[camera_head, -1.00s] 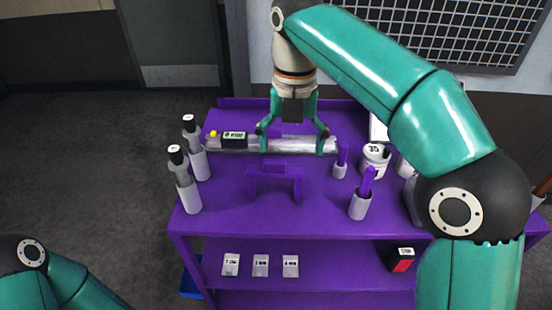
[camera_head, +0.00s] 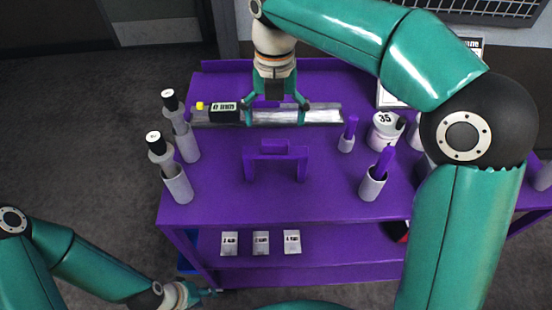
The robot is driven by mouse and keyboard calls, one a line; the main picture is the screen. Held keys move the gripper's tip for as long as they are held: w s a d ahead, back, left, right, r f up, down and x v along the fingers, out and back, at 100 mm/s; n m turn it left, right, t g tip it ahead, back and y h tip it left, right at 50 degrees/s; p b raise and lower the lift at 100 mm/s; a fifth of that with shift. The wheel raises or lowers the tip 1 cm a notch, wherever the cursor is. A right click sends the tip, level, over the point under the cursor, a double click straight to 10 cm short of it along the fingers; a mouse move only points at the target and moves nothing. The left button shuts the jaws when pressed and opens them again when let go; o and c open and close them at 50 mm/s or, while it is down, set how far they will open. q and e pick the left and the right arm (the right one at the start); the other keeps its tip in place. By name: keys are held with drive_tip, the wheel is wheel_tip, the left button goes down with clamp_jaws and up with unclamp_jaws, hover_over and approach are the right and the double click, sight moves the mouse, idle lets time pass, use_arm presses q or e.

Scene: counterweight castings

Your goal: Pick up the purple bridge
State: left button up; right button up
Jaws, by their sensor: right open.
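The purple bridge (camera_head: 246,166) stands upright on the purple cart top, with two legs and a raised block on its crossbar. My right gripper (camera_head: 274,116) is open beyond the bridge, pointing down over the grey metal bar, with its fingers spread left and right. A small purple piece shows between its fingers. It is apart from the bridge in the picture and roughly in line with it. My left gripper (camera_head: 203,292) is low at the left, near the cart's lower shelf. Its fingers are too small to tell if they are open.
The grey bar (camera_head: 325,116) lies along the back with a black labelled block (camera_head: 225,114). Purple-handled holders (camera_head: 372,187) and a white jar labelled 35 (camera_head: 384,132) stand at right. Labelled cards (camera_head: 261,243) sit on the lower shelf.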

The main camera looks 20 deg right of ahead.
sight(275, 142)
wheel_tip(275, 142, down, 8)
drive_tip(key=shift+w+f, duration=0.1)
idle(0.4)
drive_tip(key=shift+c, duration=0.2)
clamp_jaws()
